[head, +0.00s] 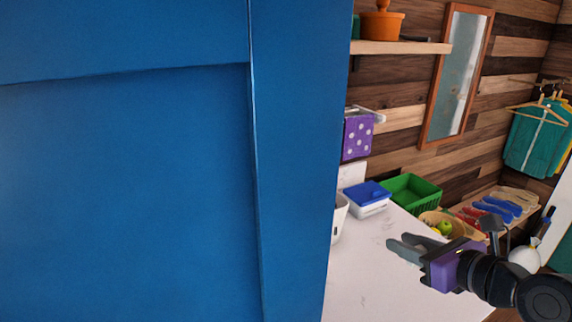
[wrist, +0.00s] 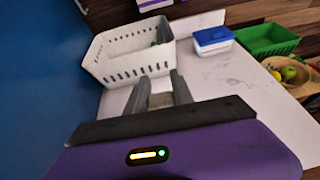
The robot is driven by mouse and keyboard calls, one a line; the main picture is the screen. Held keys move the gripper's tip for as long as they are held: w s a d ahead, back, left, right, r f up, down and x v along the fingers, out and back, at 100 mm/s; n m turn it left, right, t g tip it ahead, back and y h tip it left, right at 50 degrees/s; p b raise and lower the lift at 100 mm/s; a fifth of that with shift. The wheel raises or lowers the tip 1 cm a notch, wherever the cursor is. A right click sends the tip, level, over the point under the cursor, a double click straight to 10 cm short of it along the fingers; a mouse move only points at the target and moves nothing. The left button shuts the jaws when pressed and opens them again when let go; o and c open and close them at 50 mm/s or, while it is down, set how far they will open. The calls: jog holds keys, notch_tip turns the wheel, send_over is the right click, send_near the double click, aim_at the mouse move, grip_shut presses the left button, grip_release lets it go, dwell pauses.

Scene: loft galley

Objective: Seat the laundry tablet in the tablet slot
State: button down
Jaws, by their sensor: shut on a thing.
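My gripper (head: 398,248) reaches out from the lower right in the head view, over the white counter. In the wrist view my gripper (wrist: 160,88) is shut on a small greyish-beige block, the laundry tablet (wrist: 160,101), held between its two grey fingers. In the head view the tablet cannot be made out. No tablet slot can be made out in either view. A large blue panel (head: 130,180) fills the left of the head view and hides what is behind it.
A white slotted basket (wrist: 128,70) stands just beyond my fingers. A blue-lidded white box (head: 368,198), a green basket (head: 412,190) and a fruit bowl (head: 436,219) stand along the wooden wall. The counter (head: 365,275) is bare near my gripper.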

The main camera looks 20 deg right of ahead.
jog(key=shift+w+d+r, duration=0.1)
jog(key=shift+d+r, duration=0.05)
jog(key=shift+r, duration=0.05)
jog(key=w+a+f+n+y, duration=0.1)
jog(key=w+a+f, duration=0.1)
jog(key=a+f, duration=0.3)
jog(key=w+a+f+n+y, duration=0.1)
jog(key=a+f, duration=0.5)
jog(key=a, duration=0.2)
jog(key=w+a+f+n+y, duration=0.1)
jog(key=w+a+f+y, duration=0.1)
jog(key=a+f, duration=0.4)
jog(key=shift+w+a+f+n+g, duration=0.1)
jog(key=shift+w+a+n+g, duration=0.1)
jog(key=shift+a, duration=0.25)
jog(key=shift+w+a+f+n+g, duration=0.1)
jog(key=shift+a+g, duration=0.1)
jog(key=shift+a, duration=0.4)
jog(key=shift+s, duration=0.15)
